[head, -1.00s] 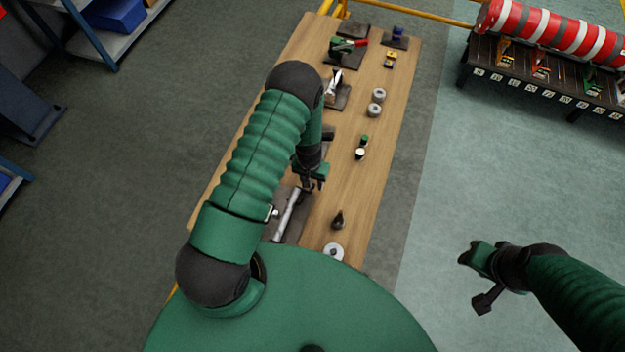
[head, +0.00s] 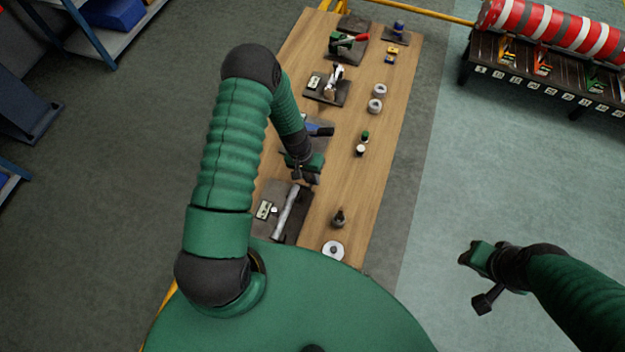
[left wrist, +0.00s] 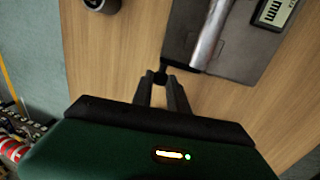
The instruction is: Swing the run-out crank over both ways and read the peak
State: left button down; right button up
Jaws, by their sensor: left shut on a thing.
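The run-out fixture is a dark plate (head: 268,228) on the near part of the bench with a silver shaft (head: 285,212) lying along it. A small display (head: 263,209) sits left of the shaft, too small to read; in the left wrist view the display (left wrist: 272,13) shows "mm" but its digits are cut off. A short black crank (left wrist: 170,66) sits at the shaft's end, beside my left fingers. My left gripper (head: 306,180) is shut on the crank's knob (left wrist: 160,77). My right gripper (head: 474,262) hangs over the floor at right, away from the bench; its jaws are unclear.
The wooden bench (head: 345,190) holds other fixtures on plates (head: 322,97) farther back. Loose rings (head: 375,105), a dark bottle-like item (head: 338,218) and a pale disc (head: 333,250) stand along its right side. A black rack (head: 520,85) with a red-striped roll stands far right.

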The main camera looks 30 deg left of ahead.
pick_arm(q)
jog(key=shift+a+h+b, duration=0.25)
jog(key=shift+h+b, duration=0.35)
jog(key=shift+b, duration=0.15)
jog(key=shift+r, duration=0.2)
pick_arm(e)
jog(key=x, duration=0.2)
jog(key=shift+s+f, duration=0.25)
jog(key=shift+f, duration=0.1)
pick_arm(q)
jog(key=shift+d+r, duration=0.1)
jog(key=c, duration=1.3)
grip_release()
pick_arm(e)
jog(key=shift+a, duration=0.1)
